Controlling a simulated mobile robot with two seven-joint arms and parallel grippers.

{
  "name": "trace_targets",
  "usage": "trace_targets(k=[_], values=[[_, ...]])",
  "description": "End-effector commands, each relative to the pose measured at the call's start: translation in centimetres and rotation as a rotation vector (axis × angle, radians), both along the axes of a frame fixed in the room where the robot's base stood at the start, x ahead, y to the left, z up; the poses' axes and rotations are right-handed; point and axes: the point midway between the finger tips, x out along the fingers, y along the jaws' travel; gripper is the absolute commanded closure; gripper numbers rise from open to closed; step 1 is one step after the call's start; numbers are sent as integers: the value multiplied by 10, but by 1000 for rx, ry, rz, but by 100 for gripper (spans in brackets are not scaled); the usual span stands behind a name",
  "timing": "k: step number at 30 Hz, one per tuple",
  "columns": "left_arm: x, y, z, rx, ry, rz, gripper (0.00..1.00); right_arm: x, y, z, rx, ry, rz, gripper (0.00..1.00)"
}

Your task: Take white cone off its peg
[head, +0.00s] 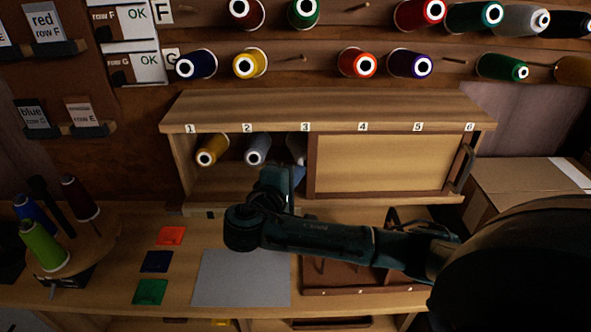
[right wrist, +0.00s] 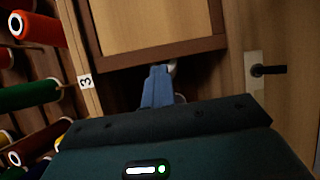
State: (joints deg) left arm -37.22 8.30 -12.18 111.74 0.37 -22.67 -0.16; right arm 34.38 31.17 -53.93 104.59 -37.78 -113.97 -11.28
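A white cone (head: 297,147) is in the open left part of the wooden cabinet, under label 3. It is partly hidden by the edge of the sliding panel and by my right arm. My right gripper (head: 287,180) is at the cabinet opening just below and in front of it. In the right wrist view the blue-grey fingers (right wrist: 158,87) reach into the dark opening, with a pale bit of the cone (right wrist: 172,67) just behind them. Whether they are open or touch the cone cannot be told. The peg is hidden. My left gripper is not in view.
A gold cone (head: 211,149) and a grey cone (head: 257,149) sit under labels 1 and 2. The sliding panel (head: 385,164) covers the right part. Below are a grey mat (head: 242,278) and a brown peg tray (head: 365,290). A cone stand is at left.

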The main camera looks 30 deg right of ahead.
Motion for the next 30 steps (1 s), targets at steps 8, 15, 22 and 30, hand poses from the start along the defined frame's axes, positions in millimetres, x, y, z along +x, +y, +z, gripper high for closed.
trace_targets(k=[8, 15, 22, 30], values=[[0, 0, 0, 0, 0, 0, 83, -9, 4, 3, 0, -2, -3, 100], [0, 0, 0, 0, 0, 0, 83, -9, 4, 3, -1, -3, -3, 96], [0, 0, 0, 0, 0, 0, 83, -9, 4, 3, -1, -3, -3, 77], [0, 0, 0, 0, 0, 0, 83, -9, 5, 3, 0, -2, -2, 77]])
